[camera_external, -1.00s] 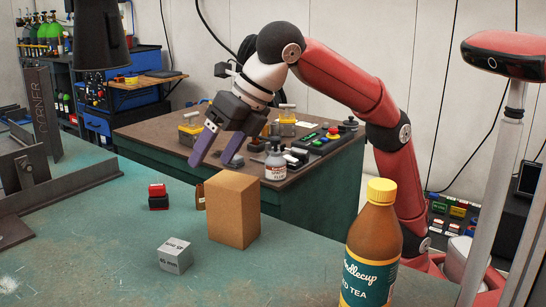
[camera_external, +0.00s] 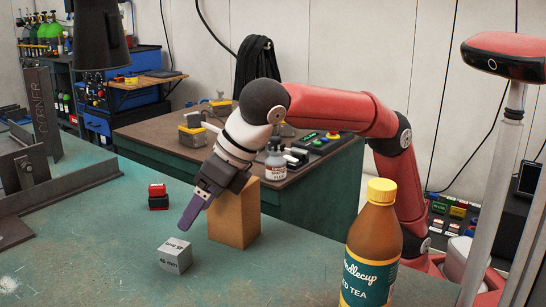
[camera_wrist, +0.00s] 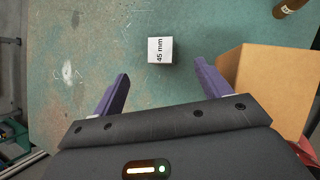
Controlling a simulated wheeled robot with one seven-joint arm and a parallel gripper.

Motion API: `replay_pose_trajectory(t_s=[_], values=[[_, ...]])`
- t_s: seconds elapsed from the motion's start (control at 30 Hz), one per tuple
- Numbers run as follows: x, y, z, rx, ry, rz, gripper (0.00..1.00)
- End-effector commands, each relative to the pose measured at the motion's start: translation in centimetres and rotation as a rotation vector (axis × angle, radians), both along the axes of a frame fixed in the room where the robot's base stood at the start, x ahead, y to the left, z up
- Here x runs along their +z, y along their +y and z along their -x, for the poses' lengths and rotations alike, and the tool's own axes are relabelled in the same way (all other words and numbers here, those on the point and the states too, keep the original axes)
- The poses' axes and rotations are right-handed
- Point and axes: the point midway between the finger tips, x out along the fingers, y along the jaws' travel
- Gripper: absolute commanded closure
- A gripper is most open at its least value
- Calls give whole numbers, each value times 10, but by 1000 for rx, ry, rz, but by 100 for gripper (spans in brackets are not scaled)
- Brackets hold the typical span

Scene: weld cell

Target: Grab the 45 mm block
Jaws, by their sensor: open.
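The 45 mm block (camera_external: 175,255) is a small grey cube with dark lettering, sitting on the green worktable. In the wrist view the block (camera_wrist: 160,50) shows its "45 mm" label and lies ahead of the fingertips, roughly midway between them. My gripper (camera_external: 184,226) is just above and behind the block in the external view, pointing down toward it, not touching. In the wrist view my gripper (camera_wrist: 162,80) has its two purple fingers spread wide with nothing between them.
A cardboard box (camera_external: 236,216) stands close to my gripper; it also shows right of the fingers in the wrist view (camera_wrist: 270,85). A red and black stamp (camera_external: 158,196) lies behind the block. A tea bottle (camera_external: 372,245) stands at the front right. The table (camera_external: 90,255) left of the block is clear.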

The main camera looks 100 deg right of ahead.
Motion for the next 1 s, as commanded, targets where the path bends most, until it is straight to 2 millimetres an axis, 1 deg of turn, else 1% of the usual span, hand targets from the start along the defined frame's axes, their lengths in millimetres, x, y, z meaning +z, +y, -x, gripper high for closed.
replay_pose_trajectory(t_s=[0.03,0.2,0.3,0.47,0.57,0.7,0.8,1.0], values=[[-11,-1,-5,-1,3,2,24],[-35,-3,-21,-2,3,1,24],[-43,-3,-26,-1,1,0,24],[-49,-4,-30,-1,0,0,24],[-59,-5,-34,-2,2,2,24],[-78,-7,-44,-2,3,3,24],[-88,-7,-51,-2,3,0,24],[-90,-8,-54,-1,0,-1,24]])
